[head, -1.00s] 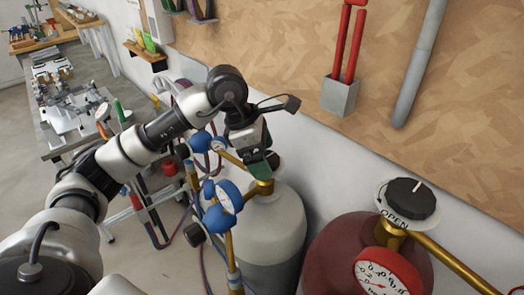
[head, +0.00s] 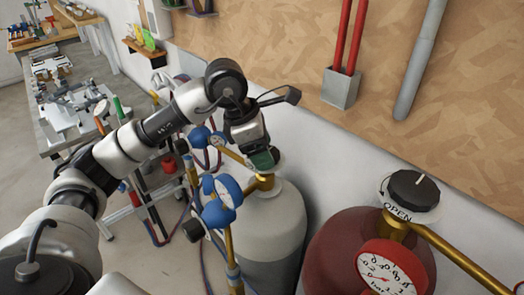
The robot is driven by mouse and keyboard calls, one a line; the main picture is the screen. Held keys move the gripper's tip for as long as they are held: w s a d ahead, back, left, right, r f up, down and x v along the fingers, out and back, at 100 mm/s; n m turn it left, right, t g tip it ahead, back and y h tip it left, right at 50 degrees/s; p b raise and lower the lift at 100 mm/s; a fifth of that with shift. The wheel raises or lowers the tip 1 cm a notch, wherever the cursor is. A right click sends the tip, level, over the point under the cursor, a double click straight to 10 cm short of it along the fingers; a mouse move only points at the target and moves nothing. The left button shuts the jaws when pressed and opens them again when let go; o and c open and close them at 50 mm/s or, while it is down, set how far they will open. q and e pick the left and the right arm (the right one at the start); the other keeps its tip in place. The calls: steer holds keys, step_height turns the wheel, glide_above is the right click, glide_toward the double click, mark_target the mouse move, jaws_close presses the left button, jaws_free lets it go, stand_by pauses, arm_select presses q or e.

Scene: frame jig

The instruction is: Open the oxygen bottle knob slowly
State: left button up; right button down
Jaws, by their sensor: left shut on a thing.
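The oxygen bottle (head: 275,222) is the grey-white cylinder in the middle of the head view, with a brass valve (head: 262,182) and a blue gauge (head: 222,191). My left gripper (head: 264,160) points down onto the top of this valve and is shut on its knob. The knob is mostly hidden by the fingers. My right gripper does not show.
A dark red bottle (head: 345,250) stands at the right, with a black knob (head: 414,190) marked OPEN and a red gauge (head: 390,270). Hoses hang left of the bottles. The chipboard wall (head: 290,50) is close behind. A workbench (head: 75,115) stands at the far left.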

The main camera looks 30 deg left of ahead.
arm_select(q)
steer(key=n+t+b, duration=0.1)
steer(key=n, duration=0.1)
steer(key=shift+n+b, duration=0.35)
steer(key=shift+n, duration=0.05)
steer(key=shift+n+y+b, duration=0.45)
steer(key=shift+n+y, duration=0.05)
steer(key=shift+n, duration=0.2)
steer(key=shift+r, duration=0.1)
steer(key=o, duration=0.9)
steer(key=shift+s, duration=0.1)
steer(key=shift+o, duration=0.2)
steer(key=b+v, duration=0.1)
steer(key=v, duration=0.9)
steer(key=shift+s+r, duration=0.25)
steer(key=shift+r, duration=0.05)
